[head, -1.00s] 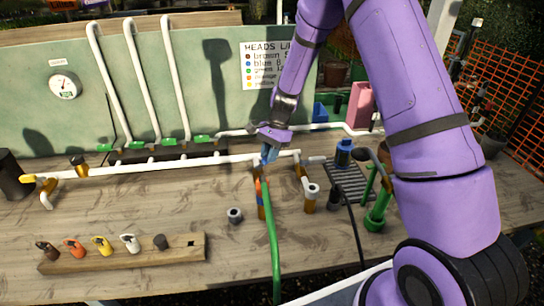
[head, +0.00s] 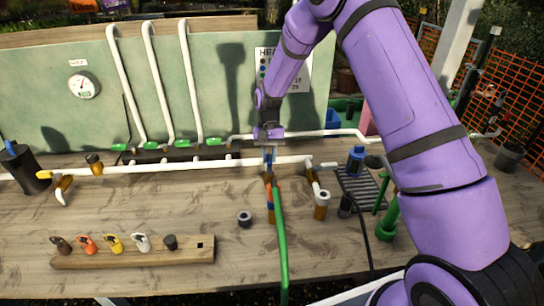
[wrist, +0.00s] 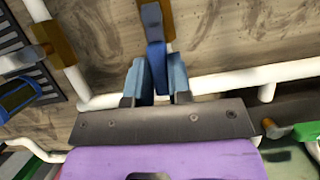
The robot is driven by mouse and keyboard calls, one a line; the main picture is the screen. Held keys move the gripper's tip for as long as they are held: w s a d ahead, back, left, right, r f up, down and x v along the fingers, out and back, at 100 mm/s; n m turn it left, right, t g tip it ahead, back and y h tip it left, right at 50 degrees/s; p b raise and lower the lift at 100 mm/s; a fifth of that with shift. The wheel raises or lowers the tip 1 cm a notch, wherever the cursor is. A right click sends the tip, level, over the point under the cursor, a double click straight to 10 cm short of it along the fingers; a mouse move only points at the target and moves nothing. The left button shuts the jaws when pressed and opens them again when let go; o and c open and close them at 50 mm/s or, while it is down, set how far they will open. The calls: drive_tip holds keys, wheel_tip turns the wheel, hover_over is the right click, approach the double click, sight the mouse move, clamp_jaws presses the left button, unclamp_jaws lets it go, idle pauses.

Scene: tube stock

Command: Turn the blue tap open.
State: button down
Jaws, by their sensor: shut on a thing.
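The blue tap is on the white pipe near the middle of the bench. Its blue lever (wrist: 153,22) shows clearly in the wrist view, running between my two finger pads. My gripper (wrist: 157,78) is shut on this lever, one pad on each side. In the head view my gripper (head: 269,152) points down over the pipe, and little of the lever can be told from the fingers. A brass outlet (head: 268,178) hangs below, joined to a green hose (head: 279,235).
A white pipe (head: 195,165) runs across the bench, with green-handled taps (head: 182,144) behind it. A wooden rack (head: 130,254) with several coloured pieces lies front left. A grey ring (head: 244,218) and brass-bodied fitting (head: 321,205) stand near the hose.

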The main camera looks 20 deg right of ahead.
drive_tip(key=shift+w+a+n, duration=0.1)
drive_tip(key=shift+a+n, duration=0.1)
drive_tip(key=shift+n, duration=0.3)
drive_tip(key=c, duration=1)
unclamp_jaws()
drive_tip(key=shift+c, duration=0.2)
drive_tip(key=shift+r, duration=0.1)
drive_tip(key=a+v, duration=0.1)
drive_tip(key=v, duration=0.9)
drive_tip(key=shift+d+r, duration=0.3)
drive_tip(key=shift+d, duration=0.1)
drive_tip(key=shift+w, duration=0.15)
